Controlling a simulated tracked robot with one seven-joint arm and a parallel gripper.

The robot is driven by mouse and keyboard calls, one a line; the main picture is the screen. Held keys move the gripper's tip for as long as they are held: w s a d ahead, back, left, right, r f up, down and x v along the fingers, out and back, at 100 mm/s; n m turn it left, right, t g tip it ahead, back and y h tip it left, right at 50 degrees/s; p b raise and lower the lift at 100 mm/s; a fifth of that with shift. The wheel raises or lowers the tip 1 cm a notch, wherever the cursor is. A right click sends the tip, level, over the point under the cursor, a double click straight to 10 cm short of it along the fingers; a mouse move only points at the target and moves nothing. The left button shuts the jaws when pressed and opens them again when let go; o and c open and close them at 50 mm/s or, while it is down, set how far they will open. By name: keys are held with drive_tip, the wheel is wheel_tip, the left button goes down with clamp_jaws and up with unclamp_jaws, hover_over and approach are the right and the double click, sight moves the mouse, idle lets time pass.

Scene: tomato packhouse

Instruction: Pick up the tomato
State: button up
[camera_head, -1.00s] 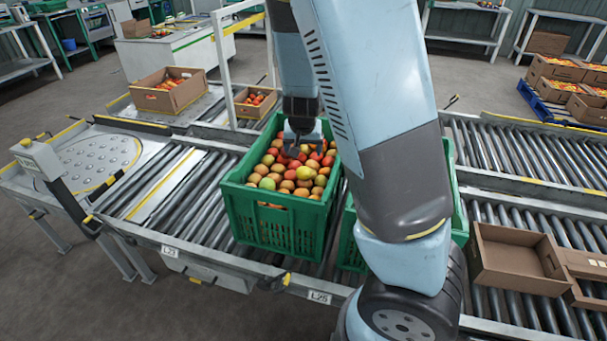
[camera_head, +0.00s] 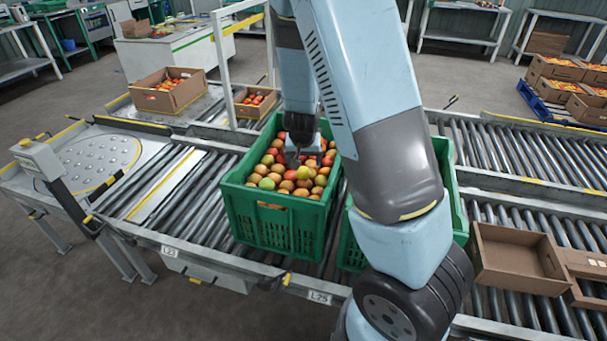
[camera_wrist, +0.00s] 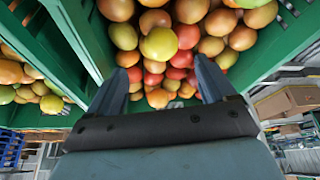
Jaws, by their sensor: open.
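Many tomatoes, red, orange and green-yellow, fill a green crate (camera_head: 270,226) on the roller conveyor. My gripper (camera_head: 296,160) is inside the crate's opening, close over the tomatoes near its right side. In the wrist view my gripper (camera_wrist: 166,78) is open, its two dark fingers apart and pointing at the fruit. A yellow-green tomato (camera_wrist: 159,44) lies just beyond and between the fingertips, with red tomatoes (camera_wrist: 154,66) nearer. The yellow one also shows in the head view (camera_head: 303,173). No tomato is held. Which tomato the task means cannot be told.
A second green crate (camera_head: 352,247) stands right beside the first, partly hidden by my arm; it holds tomatoes in the wrist view. An empty cardboard box (camera_head: 513,262) lies on the rollers at right. Cardboard boxes with tomatoes (camera_head: 168,94) stand behind. Rollers left of the crate are clear.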

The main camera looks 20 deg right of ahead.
sight(303, 169)
drive_tip(key=shift+x, duration=3.9)
drive_tip(key=shift+s+a, duration=0.1)
drive_tip(key=shift+a, duration=0.05)
drive_tip(key=c, duration=0.8)
drive_tip(key=shift+c, duration=0.2)
